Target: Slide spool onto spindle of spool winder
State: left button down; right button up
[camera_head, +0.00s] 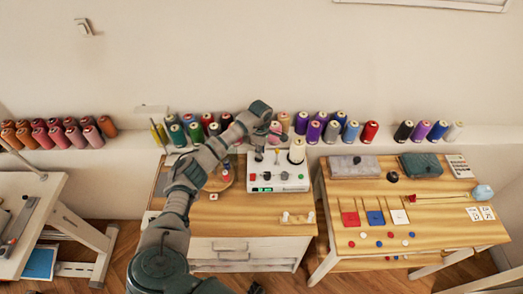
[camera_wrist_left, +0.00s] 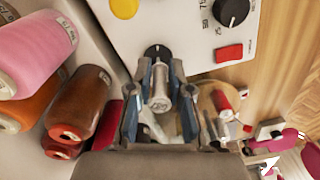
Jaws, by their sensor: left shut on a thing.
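The white spool winder (camera_head: 262,187) stands at the back of the wooden table, with coloured buttons and a dark dial on it. My left gripper (camera_head: 273,134) is above the winder's left half. In the left wrist view, my left gripper (camera_wrist_left: 160,82) is shut on a small silver-grey spool (camera_wrist_left: 160,98). A dark round part (camera_wrist_left: 157,51) of the winder lies just beyond the spool's far end. I cannot tell whether the spool touches it or where the spindle is. Only a dark sliver at the head view's bottom edge may be my right gripper.
A white thread cone (camera_head: 297,151) stands at the winder's right side. Rows of coloured thread cones (camera_head: 314,132) line the ledge behind. In the wrist view, a brown cone (camera_wrist_left: 78,100) and a pink cone (camera_wrist_left: 35,52) are close on the left. The front of the table (camera_head: 245,222) is mostly clear.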

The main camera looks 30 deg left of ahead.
pick_arm(q)
jog(key=shift+a+f, duration=0.2)
jog(key=shift+a, duration=0.4)
jog(key=shift+d+f, duration=0.15)
jog(key=shift+d, duration=0.15)
jog(key=shift+a+f+b, duration=0.15)
jog(key=shift+f+b, duration=0.55)
jog(key=shift+f, duration=0.1)
jog(key=c, duration=1)
grip_release()
pick_arm(e)
jog(key=shift+s+a+f, duration=0.2)
jog(key=shift+a+f, duration=0.45)
jog(key=shift+a, duration=0.15)
